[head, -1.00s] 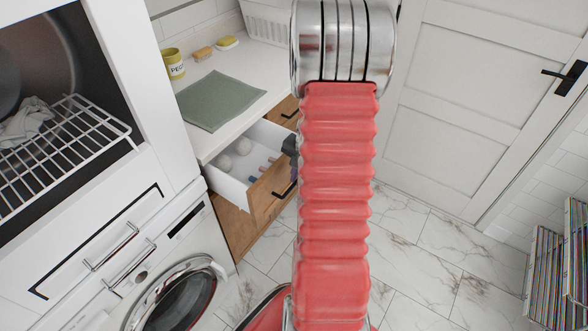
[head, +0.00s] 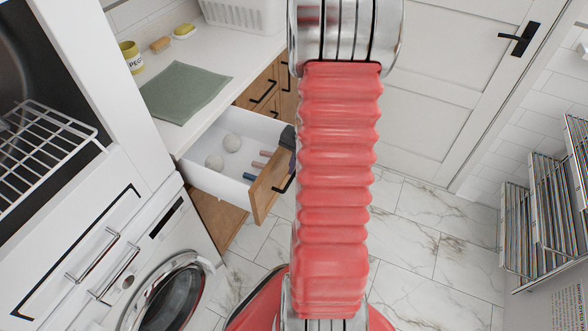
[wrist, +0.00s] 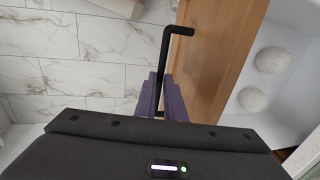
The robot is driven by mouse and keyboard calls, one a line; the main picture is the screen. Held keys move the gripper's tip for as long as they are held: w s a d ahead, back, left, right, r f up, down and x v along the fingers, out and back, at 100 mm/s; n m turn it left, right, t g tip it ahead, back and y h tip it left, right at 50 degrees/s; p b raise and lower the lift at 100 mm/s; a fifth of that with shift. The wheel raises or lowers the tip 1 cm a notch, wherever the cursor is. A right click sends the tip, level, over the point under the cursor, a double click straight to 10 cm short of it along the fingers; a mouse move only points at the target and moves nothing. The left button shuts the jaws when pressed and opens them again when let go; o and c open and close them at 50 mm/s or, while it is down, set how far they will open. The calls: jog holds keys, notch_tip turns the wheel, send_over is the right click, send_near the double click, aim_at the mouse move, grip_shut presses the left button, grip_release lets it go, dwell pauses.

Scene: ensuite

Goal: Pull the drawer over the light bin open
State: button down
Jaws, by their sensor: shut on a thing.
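The drawer (head: 267,192) with a wooden front and white inside stands well open under the white counter. Two pale balls and several small coloured items lie in it. Its black bar handle (head: 287,184) also shows in the wrist view (wrist: 166,55). My gripper (wrist: 165,98) is shut on this handle, with its purple fingers on either side of the bar. In the head view my arm hides most of the gripper; only a dark part (head: 288,137) shows beside the drawer front. I cannot make out a light bin in these views.
A washing machine (head: 165,290) stands left of the drawer. The counter (head: 225,60) holds a green cloth (head: 185,92), a yellow mug (head: 132,57) and a white basket (head: 243,14). Marble floor (head: 410,240) is free to the right. Wire racks (head: 545,210) stand at the far right.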

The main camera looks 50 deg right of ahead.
jog(key=c, duration=2.1)
grip_release()
jog(key=shift+s, duration=0.1)
jog(key=shift+r, duration=0.15)
jog(key=r, duration=0.4)
jog(key=s+r, duration=0.1)
jog(key=r, duration=0.3)
jog(key=s+r, duration=0.1)
jog(key=r, duration=0.4)
jog(key=shift+s+d+r, duration=0.1)
jog(key=shift+s+d, duration=0.15)
jog(key=shift+d, duration=0.05)
